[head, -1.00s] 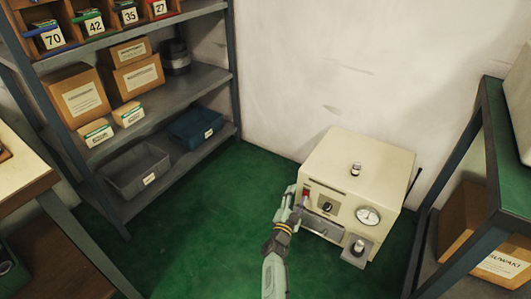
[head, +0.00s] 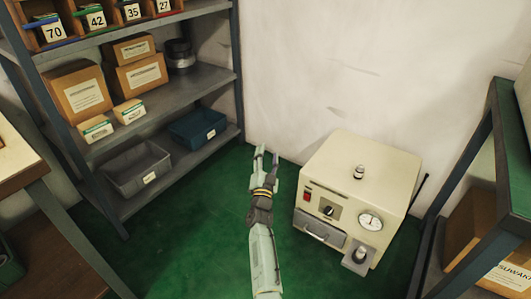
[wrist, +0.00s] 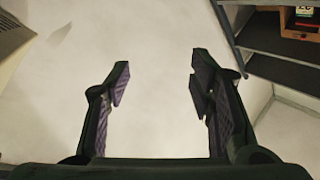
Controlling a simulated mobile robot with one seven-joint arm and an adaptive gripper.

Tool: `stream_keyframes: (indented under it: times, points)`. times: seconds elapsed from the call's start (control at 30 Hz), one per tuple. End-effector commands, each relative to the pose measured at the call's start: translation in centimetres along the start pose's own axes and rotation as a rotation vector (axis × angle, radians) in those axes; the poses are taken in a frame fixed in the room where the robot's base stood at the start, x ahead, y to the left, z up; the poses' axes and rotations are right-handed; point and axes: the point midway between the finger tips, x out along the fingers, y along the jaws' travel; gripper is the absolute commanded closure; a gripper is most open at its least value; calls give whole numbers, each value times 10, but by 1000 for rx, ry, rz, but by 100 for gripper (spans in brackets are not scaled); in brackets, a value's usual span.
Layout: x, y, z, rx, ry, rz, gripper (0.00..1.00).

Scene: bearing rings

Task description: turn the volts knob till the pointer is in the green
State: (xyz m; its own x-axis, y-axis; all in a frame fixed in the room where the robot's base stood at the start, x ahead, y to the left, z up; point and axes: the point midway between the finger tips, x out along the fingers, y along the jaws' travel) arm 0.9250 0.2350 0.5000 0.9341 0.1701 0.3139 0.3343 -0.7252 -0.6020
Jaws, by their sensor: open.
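A cream box-shaped machine (head: 365,165) stands on the green floor against the wall, right of centre in the head view. Its front has a dark knob (head: 328,211), a red switch (head: 307,196) and a round white gauge (head: 370,222). Another knob (head: 359,255) sits on a low bracket at its front right corner, and a small knob (head: 358,173) is on top. Labels, the pointer and any green band are too small to read. My gripper (head: 267,158) is left of the machine, apart from it. In the wrist view my gripper (wrist: 160,75) is open and empty.
A metal shelf (head: 205,82) with boxes and bins stands at the left. A dark-framed rack (head: 455,150) is close on the machine's right. Floor (head: 195,235) left of the machine is clear. The wrist view faces mostly pale wall (wrist: 155,40).

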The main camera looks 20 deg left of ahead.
Motion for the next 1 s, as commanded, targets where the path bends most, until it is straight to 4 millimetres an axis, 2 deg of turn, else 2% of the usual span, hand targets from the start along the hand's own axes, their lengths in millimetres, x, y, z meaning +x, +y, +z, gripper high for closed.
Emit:
stream_keyframes:
  times: [0.1,0.3,0.8,0.87,0.97,1.0]
  points:
    - [5,-17,0,0,-3,-30,51]
    - [8,-32,0,-1,-7,-54,51]
    - [9,-36,-2,-1,-6,-60,51]
    - [11,-46,-6,-1,-3,-75,51]
    - [18,-84,-19,-2,11,-132,51]
    - [21,-106,-28,-2,19,-166,51]
